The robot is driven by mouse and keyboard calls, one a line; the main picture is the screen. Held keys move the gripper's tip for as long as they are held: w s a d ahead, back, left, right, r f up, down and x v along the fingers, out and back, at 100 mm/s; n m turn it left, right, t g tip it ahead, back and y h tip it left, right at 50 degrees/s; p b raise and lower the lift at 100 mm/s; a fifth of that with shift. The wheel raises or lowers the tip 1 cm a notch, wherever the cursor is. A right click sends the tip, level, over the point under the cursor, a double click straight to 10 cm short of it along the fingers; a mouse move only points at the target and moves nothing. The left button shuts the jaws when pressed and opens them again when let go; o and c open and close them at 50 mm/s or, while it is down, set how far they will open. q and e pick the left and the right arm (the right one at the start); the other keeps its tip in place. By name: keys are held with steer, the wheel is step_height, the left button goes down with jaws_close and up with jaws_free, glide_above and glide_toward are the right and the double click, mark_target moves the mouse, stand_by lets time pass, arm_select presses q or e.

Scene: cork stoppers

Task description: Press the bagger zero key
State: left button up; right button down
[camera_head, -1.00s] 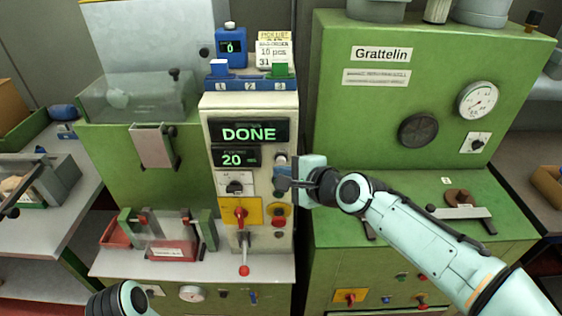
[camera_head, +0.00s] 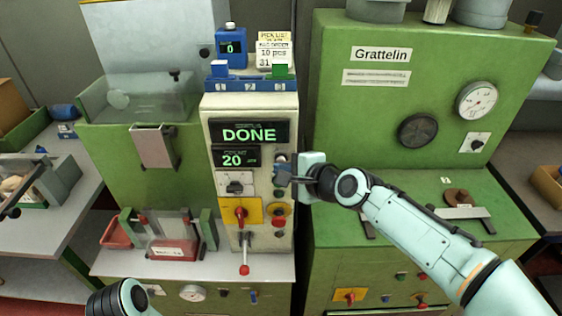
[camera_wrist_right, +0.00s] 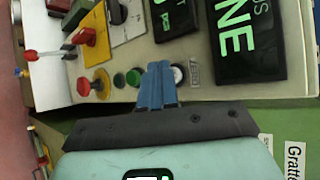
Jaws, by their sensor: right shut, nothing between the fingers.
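The bagger's control panel (camera_head: 208,130) stands in the middle of the head view, with its displays reading "DONE" and 20. A pale round key (camera_wrist_right: 179,74) with a small label beside it shows in the right wrist view; I cannot read the label. It is probably the zero key. My right gripper (camera_wrist_right: 156,72) is shut and empty, its blue fingertips right by the pale key and a green key (camera_wrist_right: 134,78). I cannot tell whether they touch. In the head view my right gripper (camera_head: 279,176) covers part of the key column. My left gripper is out of view.
A red key (camera_wrist_right: 83,86) and a red-handled lever (camera_head: 244,268) sit lower on the panel. A red knob (camera_head: 240,213) is on a yellow plate. A green Grattelin machine (camera_head: 370,110) stands to the right. A blue counter (camera_head: 230,48) sits above the panel.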

steer(key=shift+w, duration=0.25)
steer(key=shift+s, duration=0.15)
stand_by(0.4)
steer(key=shift+s, duration=0.7)
steer(key=shift+s, duration=2.5)
